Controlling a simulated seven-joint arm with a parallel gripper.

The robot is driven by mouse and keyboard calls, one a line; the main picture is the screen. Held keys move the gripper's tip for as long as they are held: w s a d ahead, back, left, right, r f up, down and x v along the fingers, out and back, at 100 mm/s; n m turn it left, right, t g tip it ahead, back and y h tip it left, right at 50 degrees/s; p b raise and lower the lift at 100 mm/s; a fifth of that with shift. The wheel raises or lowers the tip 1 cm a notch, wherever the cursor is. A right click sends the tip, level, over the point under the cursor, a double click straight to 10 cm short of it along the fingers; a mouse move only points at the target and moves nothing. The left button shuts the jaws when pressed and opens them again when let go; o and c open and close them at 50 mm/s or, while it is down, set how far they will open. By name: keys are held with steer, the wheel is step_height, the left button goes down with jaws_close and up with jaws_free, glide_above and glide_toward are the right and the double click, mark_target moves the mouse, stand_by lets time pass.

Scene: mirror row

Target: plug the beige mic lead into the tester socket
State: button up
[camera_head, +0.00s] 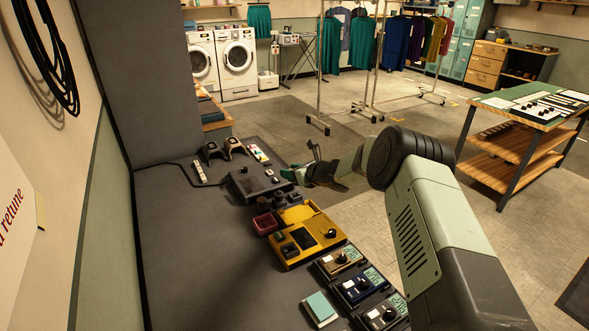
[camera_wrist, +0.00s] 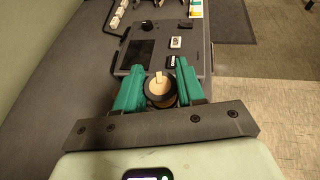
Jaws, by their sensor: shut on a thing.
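My gripper (camera_wrist: 160,88) has green fingers, shut on a round beige plug end with a dark rim, which I take to be the beige mic lead (camera_wrist: 159,84). Its far side is hidden. In the wrist view a dark grey box, perhaps the tester (camera_wrist: 138,50), lies just beyond the fingertips. It has a dark panel and small white-labelled parts. I cannot tell which part is the socket, or whether the plug touches the box. In the head view my gripper (camera_head: 292,174) is beside the right end of the dark box (camera_head: 245,187); the plug is not clear there.
A yellow device (camera_head: 303,243) and a small red bin (camera_head: 265,223) stand nearer on the grey bench (camera_head: 190,265). Several small units with knobs line the front right. A power strip (camera_head: 199,173) and two dark stands are at the back. Bare bench lies to the left.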

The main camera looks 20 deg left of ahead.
steer(key=s+d+n+g+y, duration=0.1)
steer(key=s+d+n+g, duration=0.2)
steer(key=s, duration=0.4)
steer(key=s+d+n+g, duration=0.1)
steer(key=s+n+g, duration=0.25)
steer(key=s, duration=0.45)
steer(key=s+d+n+g+y, duration=0.1)
steer(key=s+d+n+g, duration=0.2)
steer(key=s, duration=0.4)
steer(key=shift+g, duration=0.65)
steer(key=shift+s+a+f, duration=0.1)
steer(key=shift+a+f, duration=0.15)
steer(key=shift+f, duration=0.6)
steer(key=shift+w+a+f, duration=0.1)
steer(key=shift+a+f, duration=0.2)
steer(key=shift+f, duration=0.5)
steer(key=shift+s+a+f, duration=0.1)
steer(key=shift+a+f, duration=0.15)
steer(key=shift+f, duration=0.6)
steer(key=shift+f, duration=1)
steer(key=o, duration=1.1)
steer(key=shift+d, duration=0.15)
steer(key=v, duration=1)
steer(key=shift+d+r, duration=0.25)
steer(key=shift+r, duration=0.05)
